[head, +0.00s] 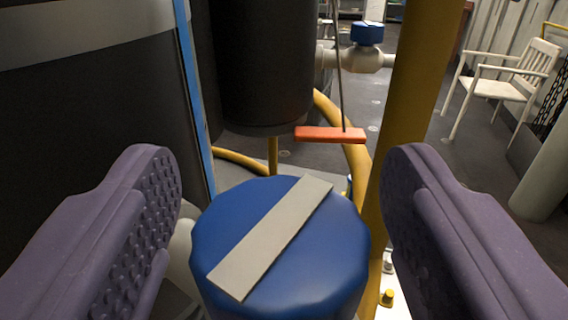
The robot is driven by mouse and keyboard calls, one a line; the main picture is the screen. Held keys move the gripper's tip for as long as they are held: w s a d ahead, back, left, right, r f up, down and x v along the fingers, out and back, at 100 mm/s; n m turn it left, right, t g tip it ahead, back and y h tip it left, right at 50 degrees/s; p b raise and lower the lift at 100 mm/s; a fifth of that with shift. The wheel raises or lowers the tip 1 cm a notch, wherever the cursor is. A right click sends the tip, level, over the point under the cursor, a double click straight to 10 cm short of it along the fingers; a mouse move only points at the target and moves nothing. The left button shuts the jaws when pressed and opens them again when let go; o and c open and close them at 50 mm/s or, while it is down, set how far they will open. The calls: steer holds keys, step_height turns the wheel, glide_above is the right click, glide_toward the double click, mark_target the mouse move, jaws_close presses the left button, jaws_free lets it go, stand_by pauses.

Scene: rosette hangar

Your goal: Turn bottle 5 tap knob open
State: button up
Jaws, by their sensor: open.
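A large blue tap knob (330,255) with scalloped edges stands at the lower middle of the head view. A grey bar marker (270,238) lies across its top, slanting from lower left to upper right. My gripper (272,195) is open, with one purple studded finger on each side of the knob. Gaps show between the fingers and the knob, so neither appears to touch it. No bottle number can be read, and the knob's lower part is out of the frame.
A dark cylinder (265,65) hangs behind the knob. An orange bar (330,134) on a thin rod is beside it. A yellow post (412,95) rises close behind the right finger. A second blue knob (367,33) is farther back. A white chair (500,85) stands at the right.

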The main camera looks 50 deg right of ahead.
steer(key=shift+c, duration=0.4)
steer(key=c, duration=0.9)
